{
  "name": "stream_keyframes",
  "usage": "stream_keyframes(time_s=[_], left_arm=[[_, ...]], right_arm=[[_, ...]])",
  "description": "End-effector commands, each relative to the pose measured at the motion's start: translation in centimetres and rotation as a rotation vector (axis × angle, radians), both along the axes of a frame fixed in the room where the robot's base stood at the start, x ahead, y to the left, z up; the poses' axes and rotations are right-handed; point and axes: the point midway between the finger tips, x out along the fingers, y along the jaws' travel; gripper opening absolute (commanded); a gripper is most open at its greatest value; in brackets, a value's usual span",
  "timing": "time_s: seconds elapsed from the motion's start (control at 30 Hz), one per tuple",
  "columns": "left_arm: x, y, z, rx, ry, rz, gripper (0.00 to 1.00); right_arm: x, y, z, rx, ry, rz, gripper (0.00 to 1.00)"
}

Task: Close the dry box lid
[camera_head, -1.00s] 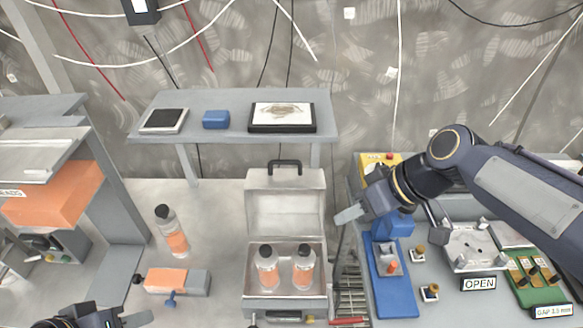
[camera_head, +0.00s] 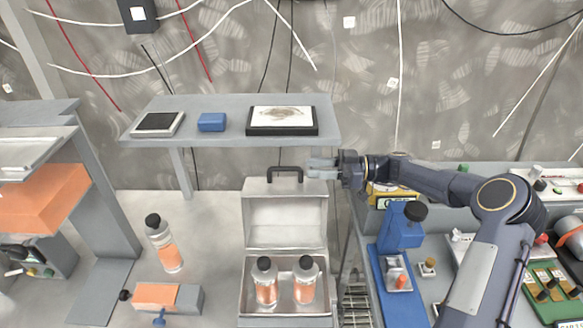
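The dry box (camera_head: 243,290) is a light grey metal case on the bench, with its lid (camera_head: 286,218) standing open and upright at the back. A black handle (camera_head: 285,170) sits on the lid's top edge. Two bottles with orange labels and black caps, one left (camera_head: 266,283) and one right (camera_head: 305,281), stand inside the box. My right gripper (camera_head: 316,168) points left, just right of the handle near the lid's top right corner. Its two fingers look apart with nothing between them; I cannot tell whether they touch the lid. My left gripper is out of view.
A grey shelf (camera_head: 225,103) behind the lid holds a blue box (camera_head: 212,122) and two flat panels. Another bottle (camera_head: 163,243) and an orange-and-grey block (camera_head: 167,297) are left of the box. A blue fixture (camera_head: 397,240) stands to the right.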

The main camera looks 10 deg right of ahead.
Motion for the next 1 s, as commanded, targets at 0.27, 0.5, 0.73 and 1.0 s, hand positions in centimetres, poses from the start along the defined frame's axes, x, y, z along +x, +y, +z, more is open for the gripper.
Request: stream_keyframes(time_s=[0.27,0.5,0.73,1.0], left_arm=[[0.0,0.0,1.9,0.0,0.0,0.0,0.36],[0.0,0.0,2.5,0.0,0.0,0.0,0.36],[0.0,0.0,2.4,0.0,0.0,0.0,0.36],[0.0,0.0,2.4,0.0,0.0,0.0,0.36]], right_arm=[[0.8,4.6,0.3,-0.002,0.004,0.004,0.34],[1.2,6.5,0.1,-0.003,0.004,0.001,0.34],[1.3,6.5,0.0,-0.004,0.003,0.0,0.34],[1.3,6.5,0.0,-0.004,0.003,0.0,0.03]])
